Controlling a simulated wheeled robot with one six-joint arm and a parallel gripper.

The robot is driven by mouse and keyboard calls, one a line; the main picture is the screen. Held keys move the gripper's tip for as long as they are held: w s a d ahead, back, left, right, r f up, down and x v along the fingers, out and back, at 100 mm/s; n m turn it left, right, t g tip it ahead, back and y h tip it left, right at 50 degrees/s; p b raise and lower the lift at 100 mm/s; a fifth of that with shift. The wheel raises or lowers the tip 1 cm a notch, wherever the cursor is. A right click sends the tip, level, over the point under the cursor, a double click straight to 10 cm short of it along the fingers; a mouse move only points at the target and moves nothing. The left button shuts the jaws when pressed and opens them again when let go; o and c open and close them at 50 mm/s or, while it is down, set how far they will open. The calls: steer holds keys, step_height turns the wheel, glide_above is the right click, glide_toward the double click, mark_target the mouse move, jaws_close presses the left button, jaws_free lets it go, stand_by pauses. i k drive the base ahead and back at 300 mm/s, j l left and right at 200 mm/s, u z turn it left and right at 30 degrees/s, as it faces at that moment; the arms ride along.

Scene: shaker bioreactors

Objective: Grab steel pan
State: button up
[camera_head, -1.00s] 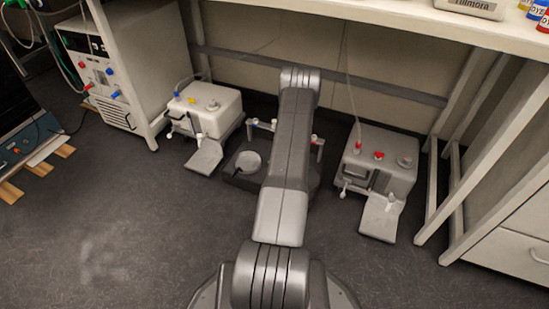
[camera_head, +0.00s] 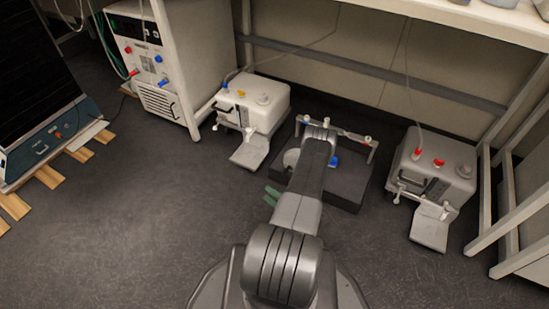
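The steel pan (camera_head: 291,158) is a round, pale metal shape at the left end of a low dark box on the floor. My arm crosses in front and hides part of it. My gripper (camera_head: 267,198) shows only as green fingers sticking out to the left from beneath my arm, in front of the box. The fingers look spread apart, with nothing visible between them. The rest of the gripper is hidden. It appears apart from the pan.
The dark box (camera_head: 345,187) has a rail with posts along its back. White machines stand left (camera_head: 252,103) and right (camera_head: 434,163), each with a front tray. A bench leg (camera_head: 494,190) stands right. The floor (camera_head: 140,230) at left front is clear.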

mark_target(291, 157)
steer(key=j+z, duration=0.45)
steer(key=j, duration=0.2)
steer(key=j+z, duration=0.45)
steer(key=j, duration=0.2)
steer(key=z, duration=0.45)
